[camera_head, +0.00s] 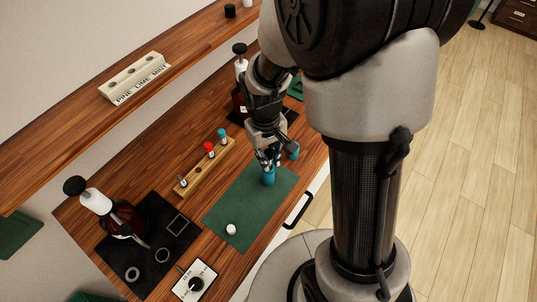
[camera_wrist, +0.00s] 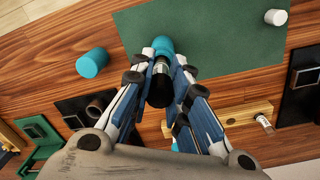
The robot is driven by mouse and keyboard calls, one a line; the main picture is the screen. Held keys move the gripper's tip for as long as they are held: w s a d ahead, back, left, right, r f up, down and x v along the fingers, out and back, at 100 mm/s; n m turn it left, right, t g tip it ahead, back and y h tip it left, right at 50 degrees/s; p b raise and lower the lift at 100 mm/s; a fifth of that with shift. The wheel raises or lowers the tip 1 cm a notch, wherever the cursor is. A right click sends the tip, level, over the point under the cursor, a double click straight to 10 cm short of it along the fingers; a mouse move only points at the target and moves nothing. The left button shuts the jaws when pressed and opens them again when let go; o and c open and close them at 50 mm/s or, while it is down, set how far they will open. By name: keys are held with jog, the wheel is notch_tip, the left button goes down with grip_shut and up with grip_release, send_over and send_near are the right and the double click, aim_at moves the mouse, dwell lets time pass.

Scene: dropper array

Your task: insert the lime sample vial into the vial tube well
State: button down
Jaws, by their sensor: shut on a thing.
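My gripper (camera_wrist: 160,84) is shut on a small glass vial (camera_wrist: 160,68) with a pale label band and a dark near end. Whether this is the lime vial cannot be read.
A second teal cylinder (camera_wrist: 92,62) lies beside the mat (camera_wrist: 215,35). A white cap (camera_head: 231,229) sits on the mat. A wooden rack (camera_head: 191,185) with red-capped and blue-capped vials stands behind. Pump bottles stand on dark pads. A shelf bears a block (camera_head: 134,80) reading "PINE LIME MINT".

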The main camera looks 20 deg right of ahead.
jog(key=shift+f+b, duration=0.85)
jog(key=shift+f, duration=0.4)
jog(key=c, duration=1.4)
grip_release()
jog(key=shift+c, duration=0.2)
jog(key=shift+r, duration=0.1)
jog(key=r, duration=1.2)
jog(key=shift+w+a, duration=0.1)
jog(key=shift+a, duration=0.15)
